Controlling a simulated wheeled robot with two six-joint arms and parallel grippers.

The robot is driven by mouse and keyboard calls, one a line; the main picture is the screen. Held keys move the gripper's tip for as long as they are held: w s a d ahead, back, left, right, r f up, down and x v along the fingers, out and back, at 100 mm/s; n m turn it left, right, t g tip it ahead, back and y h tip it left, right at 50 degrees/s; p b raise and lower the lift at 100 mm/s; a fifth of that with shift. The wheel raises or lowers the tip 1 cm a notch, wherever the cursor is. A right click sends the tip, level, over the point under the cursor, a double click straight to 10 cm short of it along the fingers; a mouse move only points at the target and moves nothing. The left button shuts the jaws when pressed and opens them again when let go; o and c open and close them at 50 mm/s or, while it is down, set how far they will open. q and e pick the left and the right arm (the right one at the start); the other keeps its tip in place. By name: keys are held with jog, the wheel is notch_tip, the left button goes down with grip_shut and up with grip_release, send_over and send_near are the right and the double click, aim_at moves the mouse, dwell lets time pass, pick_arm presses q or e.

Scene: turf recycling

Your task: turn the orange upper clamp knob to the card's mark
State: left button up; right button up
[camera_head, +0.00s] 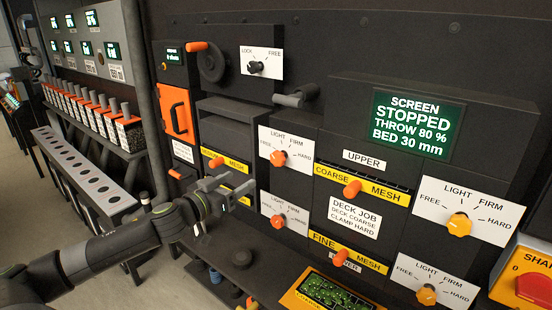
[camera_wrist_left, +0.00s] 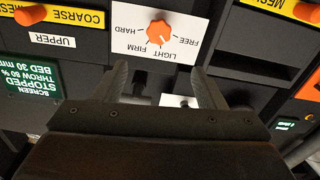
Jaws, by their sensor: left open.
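The upper clamp knob (camera_head: 278,158) is orange and sits on a white dial card marked FREE, LIGHT, FIRM and HARD. It also shows upside down in the left wrist view (camera_wrist_left: 160,31), its pale mark seemingly toward the LIGHT–FIRM side; the exact setting is hard to read. The white job card (camera_head: 354,217) reads DECK JOB, DECK COARSE, CLAMP HARD. My left gripper (camera_head: 228,188) is open and empty, left of and below the knob and apart from it. Its two fingers (camera_wrist_left: 162,88) show in the wrist view, with the knob beyond them. My right gripper is not in view.
A similar orange knob (camera_head: 278,221) is below, and amber knobs (camera_head: 459,225) (camera_head: 427,295) are at the right. Orange handles (camera_head: 352,188) (camera_head: 217,163) stick out of the panel. A green tray (camera_head: 335,292) lies below. The screen (camera_head: 412,125) reads STOPPED.

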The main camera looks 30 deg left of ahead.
aim_at(275, 159)
pick_arm(q)
jog(key=w, duration=0.5)
jog(key=w+d, duration=0.1)
jog(key=w, duration=1)
jog(key=shift+w+d, duration=0.2)
jog(key=shift+w, duration=0.1)
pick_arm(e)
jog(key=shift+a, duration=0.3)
